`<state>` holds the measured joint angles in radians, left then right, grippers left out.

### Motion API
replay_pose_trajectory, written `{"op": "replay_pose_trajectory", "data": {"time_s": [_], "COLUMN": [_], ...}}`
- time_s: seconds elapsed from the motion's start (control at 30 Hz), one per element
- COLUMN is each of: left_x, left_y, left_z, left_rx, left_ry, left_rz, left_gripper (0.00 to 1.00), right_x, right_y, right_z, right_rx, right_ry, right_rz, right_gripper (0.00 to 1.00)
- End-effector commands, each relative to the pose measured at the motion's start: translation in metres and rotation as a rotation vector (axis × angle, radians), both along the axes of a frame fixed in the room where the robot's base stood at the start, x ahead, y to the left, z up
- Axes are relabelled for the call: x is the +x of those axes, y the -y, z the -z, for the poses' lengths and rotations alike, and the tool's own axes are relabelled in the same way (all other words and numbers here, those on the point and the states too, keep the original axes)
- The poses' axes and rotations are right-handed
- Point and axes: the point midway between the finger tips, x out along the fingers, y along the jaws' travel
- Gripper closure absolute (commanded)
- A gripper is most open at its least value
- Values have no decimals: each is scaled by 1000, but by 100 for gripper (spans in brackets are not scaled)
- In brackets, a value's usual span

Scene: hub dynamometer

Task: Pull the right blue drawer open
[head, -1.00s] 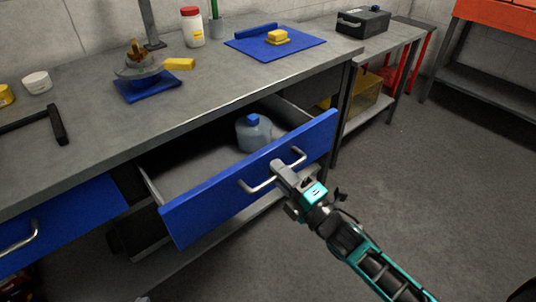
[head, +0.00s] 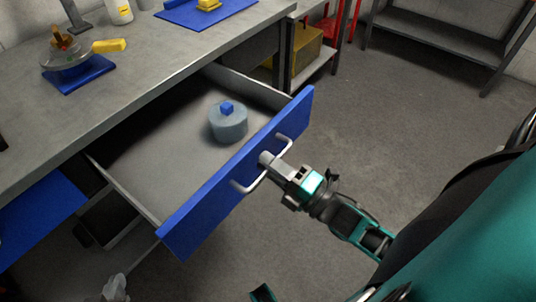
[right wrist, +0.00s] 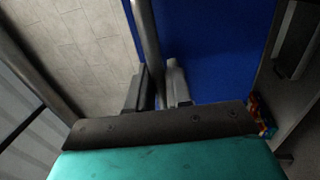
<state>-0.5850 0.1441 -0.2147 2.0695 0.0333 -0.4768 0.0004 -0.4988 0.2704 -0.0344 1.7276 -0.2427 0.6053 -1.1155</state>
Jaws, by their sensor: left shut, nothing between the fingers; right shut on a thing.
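The right blue drawer (head: 240,175) is pulled out from under the workbench in the head view. A grey jug with a blue cap (head: 229,121) stands inside it. My right gripper (head: 268,160) is shut on the drawer's metal handle (head: 243,188), near the middle of its bar. The right wrist view shows the fingers (right wrist: 158,88) on either side of the handle bar (right wrist: 146,40), in front of the blue drawer face. My left gripper (head: 117,284) seems to show as grey fingers at the bottom left, shut and empty, apart from the drawer and partly cut off.
The workbench top (head: 140,95) holds a valve-like part on a blue mat (head: 75,82), a white bottle (head: 119,11) and another blue mat (head: 205,14). Another blue drawer (head: 40,222) is at the left. A yellow bin (head: 292,58) stands beyond.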

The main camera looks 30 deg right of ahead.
Motion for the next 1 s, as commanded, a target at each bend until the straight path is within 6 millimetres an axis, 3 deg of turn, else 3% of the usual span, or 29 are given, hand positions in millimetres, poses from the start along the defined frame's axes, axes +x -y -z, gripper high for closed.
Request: {"op": "replay_pose_trajectory", "data": {"time_s": [0.13,0.17,0.3,0.67,1.0], "left_x": [-2,-2,-4,-5,-5], "left_y": [0,0,-1,-2,-2], "left_z": [2,2,3,4,3], "left_rx": [1,1,3,11,11], "left_ry": [-4,-6,-10,-11,-11], "left_rz": [0,1,2,7,7], "left_gripper": [100,100,100,100,100], "right_x": [0,0,0,-8,-73], "right_y": [0,0,0,3,27], "right_z": [0,0,0,3,16], "right_rx": [1,1,1,0,-1], "right_ry": [-1,-1,-1,-4,-7], "right_rz": [1,1,1,1,3], "right_gripper": [100,79,65,65,65]}}
